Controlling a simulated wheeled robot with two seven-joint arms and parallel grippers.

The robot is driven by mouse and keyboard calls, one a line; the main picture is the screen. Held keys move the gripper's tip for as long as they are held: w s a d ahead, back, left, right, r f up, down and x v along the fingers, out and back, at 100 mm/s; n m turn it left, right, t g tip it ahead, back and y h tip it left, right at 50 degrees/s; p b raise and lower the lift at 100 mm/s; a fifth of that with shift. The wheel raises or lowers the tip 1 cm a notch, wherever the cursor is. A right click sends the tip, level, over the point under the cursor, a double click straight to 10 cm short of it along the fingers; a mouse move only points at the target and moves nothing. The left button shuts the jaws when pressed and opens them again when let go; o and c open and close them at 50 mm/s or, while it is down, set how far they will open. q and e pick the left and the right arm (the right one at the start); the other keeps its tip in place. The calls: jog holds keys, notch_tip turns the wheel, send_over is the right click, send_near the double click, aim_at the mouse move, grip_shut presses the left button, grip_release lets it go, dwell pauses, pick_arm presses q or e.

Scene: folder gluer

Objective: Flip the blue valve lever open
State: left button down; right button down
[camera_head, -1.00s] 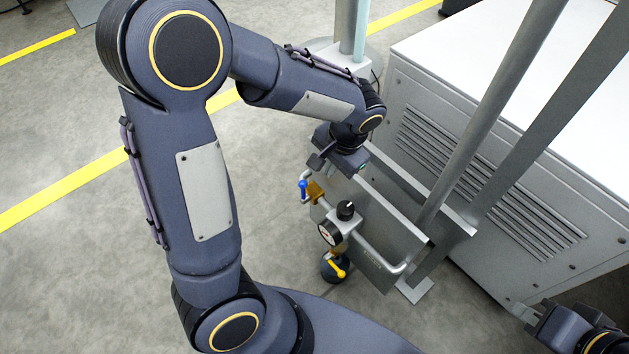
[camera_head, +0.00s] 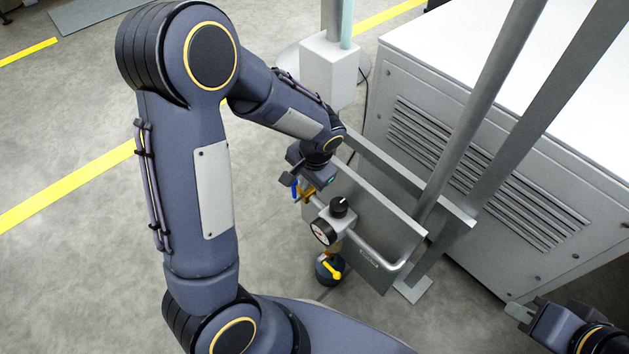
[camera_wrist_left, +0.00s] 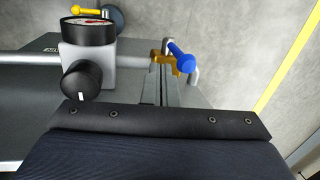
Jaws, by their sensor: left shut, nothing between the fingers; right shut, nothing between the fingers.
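The blue valve lever (camera_head: 295,189) sits on a brass valve (camera_head: 307,194) at the left end of a grey pipe, in front of a grey panel. In the left wrist view the lever (camera_wrist_left: 181,57) points down and to the right from the brass body (camera_wrist_left: 160,62). My left gripper (camera_head: 287,178) is shut and empty, just above the lever and partly covering its top in the head view. I cannot tell whether they touch. My right gripper (camera_head: 519,312) is shut and empty at the lower right, far from the valve.
A pressure gauge (camera_head: 323,231) and black regulator knob (camera_head: 339,207) sit on the pipe right of the valve. A yellow lever (camera_head: 332,271) is below. Slanted posts and a large grey machine cabinet (camera_head: 480,160) stand to the right. Open floor lies to the left.

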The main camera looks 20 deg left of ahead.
pick_arm(q)
jog(key=shift+w+a+f, duration=0.2)
jog(key=shift+a+f, duration=0.1)
jog(key=shift+a, duration=0.35)
pick_arm(e)
jog(key=shift+f, duration=0.25)
